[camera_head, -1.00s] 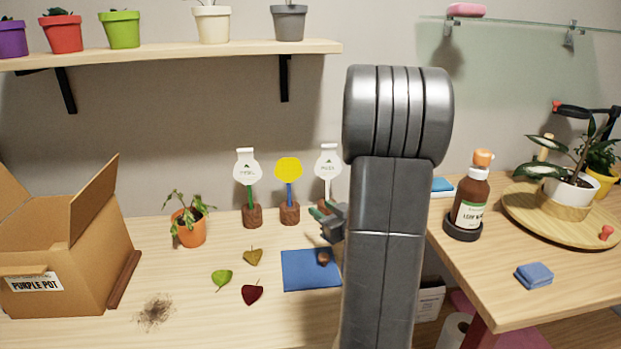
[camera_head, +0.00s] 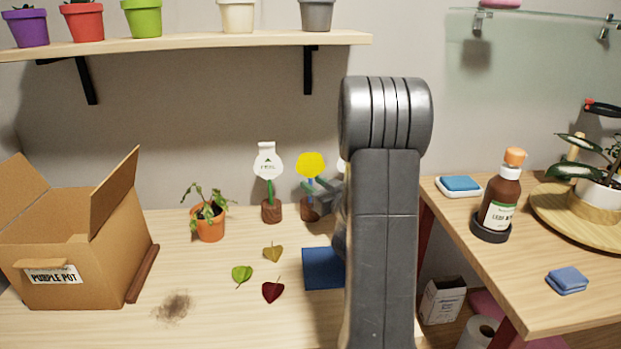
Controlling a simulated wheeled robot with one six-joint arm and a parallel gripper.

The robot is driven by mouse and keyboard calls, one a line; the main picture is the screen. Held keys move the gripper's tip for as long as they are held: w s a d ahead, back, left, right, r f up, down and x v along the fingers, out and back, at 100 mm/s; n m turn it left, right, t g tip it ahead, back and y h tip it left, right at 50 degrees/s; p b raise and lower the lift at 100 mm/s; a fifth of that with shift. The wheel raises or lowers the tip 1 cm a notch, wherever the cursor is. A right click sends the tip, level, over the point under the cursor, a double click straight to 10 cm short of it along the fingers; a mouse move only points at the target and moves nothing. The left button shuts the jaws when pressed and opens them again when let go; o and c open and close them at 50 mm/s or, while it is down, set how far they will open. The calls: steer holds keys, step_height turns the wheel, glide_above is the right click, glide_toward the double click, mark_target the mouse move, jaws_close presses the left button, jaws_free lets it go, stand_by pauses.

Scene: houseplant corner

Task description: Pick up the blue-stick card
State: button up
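The blue-stick card has a round yellow head (camera_head: 311,164) on a blue stick, upright in a brown base (camera_head: 310,209) at the back of the table. My gripper (camera_head: 312,190) is at the blue stick, just below the yellow head. Its grey fingers overlap the stick in the view. I cannot tell whether they touch it or have closed on it. My arm hides part of the gripper's rear.
A white card on a green stick (camera_head: 268,162) stands close on the left. Another white card (camera_head: 342,165) is mostly hidden behind my arm. A potted plant (camera_head: 209,228), leaves, a blue cloth (camera_head: 322,268) and a cardboard box (camera_head: 68,258) are on the table.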

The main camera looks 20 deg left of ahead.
steer(key=x, duration=0.4)
jaws_close()
steer(key=shift+r, duration=0.1)
step_height(320, 180, up, 25)
steer(key=p, duration=1)
stand_by(0.7)
steer(key=shift+r, duration=0.15)
